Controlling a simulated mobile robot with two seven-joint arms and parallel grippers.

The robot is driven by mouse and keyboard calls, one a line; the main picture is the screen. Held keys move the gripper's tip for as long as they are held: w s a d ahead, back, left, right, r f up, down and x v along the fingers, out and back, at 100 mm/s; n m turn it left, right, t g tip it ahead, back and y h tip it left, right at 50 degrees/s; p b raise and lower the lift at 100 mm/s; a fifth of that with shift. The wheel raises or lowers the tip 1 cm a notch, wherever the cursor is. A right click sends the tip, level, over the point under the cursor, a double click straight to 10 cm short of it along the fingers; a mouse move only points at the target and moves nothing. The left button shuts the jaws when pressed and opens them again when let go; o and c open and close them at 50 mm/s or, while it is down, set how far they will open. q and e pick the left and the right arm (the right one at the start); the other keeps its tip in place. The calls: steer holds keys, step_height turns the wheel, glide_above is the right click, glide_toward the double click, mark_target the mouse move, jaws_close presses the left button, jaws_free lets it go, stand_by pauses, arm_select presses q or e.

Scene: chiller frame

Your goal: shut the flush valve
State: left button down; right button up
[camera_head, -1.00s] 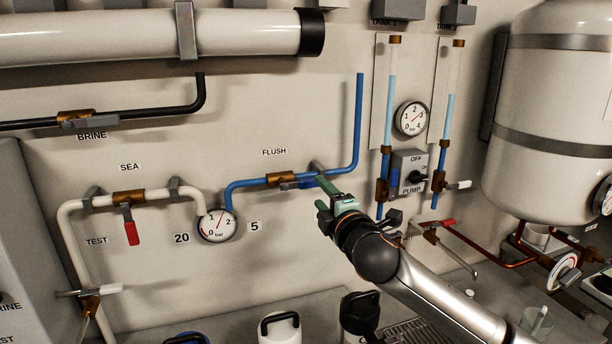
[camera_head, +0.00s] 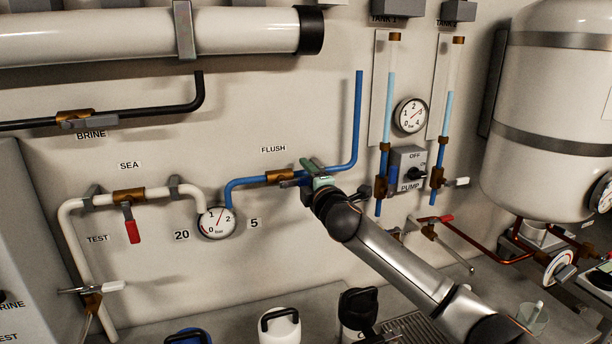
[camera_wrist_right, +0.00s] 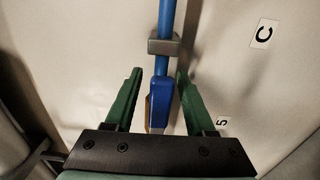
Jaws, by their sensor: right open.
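The flush valve has a brass body (camera_head: 279,177) on the blue pipe under the FLUSH label. Its blue lever (camera_head: 290,184) lies along the pipe, pointing right, and its end is hidden behind my right gripper (camera_head: 310,172). In the right wrist view the blue lever (camera_wrist_right: 161,103) shows between the two green fingers of the right gripper (camera_wrist_right: 157,76), which are open, one on each side with a gap. A sliver of the brass body shows beside the lever there. My left gripper is not in view.
A grey pipe clamp (camera_wrist_right: 163,46) sits just beyond the fingertips. The round gauge (camera_head: 216,222) and red-handled sea valve (camera_head: 132,230) are to the left. Sight tubes and the pump switch box (camera_head: 407,169) are to the right.

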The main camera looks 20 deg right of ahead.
jaws_close()
stand_by(0.4)
stand_by(1.0)
